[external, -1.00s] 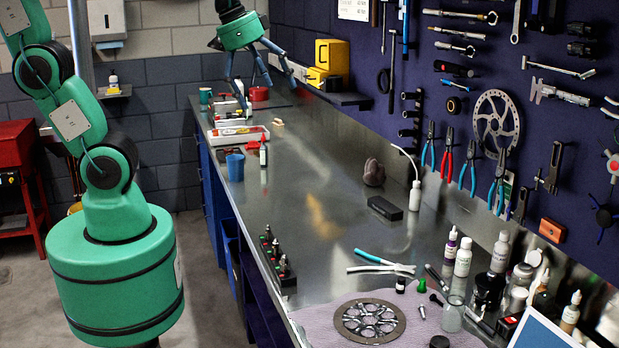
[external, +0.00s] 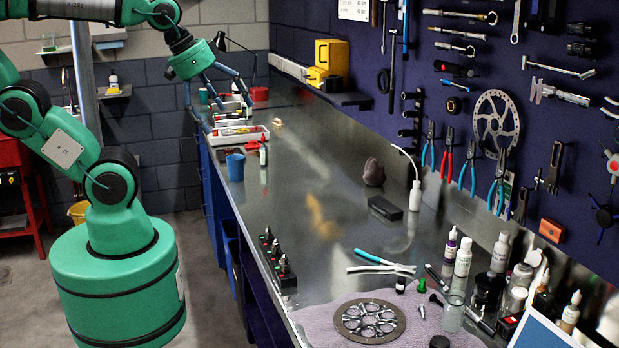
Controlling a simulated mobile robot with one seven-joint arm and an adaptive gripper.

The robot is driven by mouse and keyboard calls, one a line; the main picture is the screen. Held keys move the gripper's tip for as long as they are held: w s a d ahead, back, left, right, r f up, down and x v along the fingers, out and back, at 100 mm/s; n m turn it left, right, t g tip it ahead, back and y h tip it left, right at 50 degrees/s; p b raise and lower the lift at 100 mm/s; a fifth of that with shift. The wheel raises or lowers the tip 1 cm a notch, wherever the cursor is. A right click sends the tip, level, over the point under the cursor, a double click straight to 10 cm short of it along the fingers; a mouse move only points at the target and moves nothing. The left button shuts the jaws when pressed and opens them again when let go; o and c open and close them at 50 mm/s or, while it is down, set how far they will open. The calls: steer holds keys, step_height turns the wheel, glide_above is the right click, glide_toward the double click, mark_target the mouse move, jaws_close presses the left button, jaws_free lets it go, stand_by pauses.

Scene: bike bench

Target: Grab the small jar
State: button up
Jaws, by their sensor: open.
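Several jars stand in the cluster at the near right end of the bench; I cannot tell which is the small jar. A clear glass jar (external: 452,314) is at the right side of the lilac mat. A dark jar (external: 487,290) and a pale jar with a dark lid (external: 515,301) stand to its right. My gripper (external: 229,118) is open, with its fingers spread and pointing down, above the trays at the far end of the bench. It is far from these jars, and nothing shows between its fingers.
White trays (external: 240,135) and a blue cup (external: 235,167) are at the far end. Pliers (external: 380,268), a black block (external: 385,208) and a white squeeze bottle (external: 415,196) lie or stand mid-bench. The bench's middle is mostly clear.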

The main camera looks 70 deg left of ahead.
steer(key=c, duration=0.8)
steer(key=w+d+r+g+p, duration=0.15)
steer(key=w+d, duration=0.25)
steer(key=w, duration=0.4)
steer(key=w+d+r+p, duration=0.1)
steer(key=w+d+r, duration=0.25)
steer(key=w, duration=0.35)
steer(key=w+d+f+m+g+p, duration=0.1)
steer(key=w+d+f+m+g, duration=0.15)
steer(key=w+d, duration=0.95)
steer(key=shift+m+g, duration=0.25)
steer(key=shift+g, duration=0.55)
steer(key=w+d+f+p, duration=0.1)
steer(key=w+d+f, duration=0.2)
steer(key=d+f, duration=0.4)
steer(key=w+d+f+p, duration=0.1)
steer(key=w+d+f, duration=0.3)
steer(key=d, duration=0.9)
steer(key=w+d+f+p, duration=0.1)
steer(key=w+d+f, duration=0.2)
steer(key=d+f, duration=0.7)
steer(key=shift+w+d+f, duration=0.15)
steer(key=shift+w+f, duration=0.1)
steer(key=shift+f, duration=0.3)
steer(key=shift+f, duration=0.1)
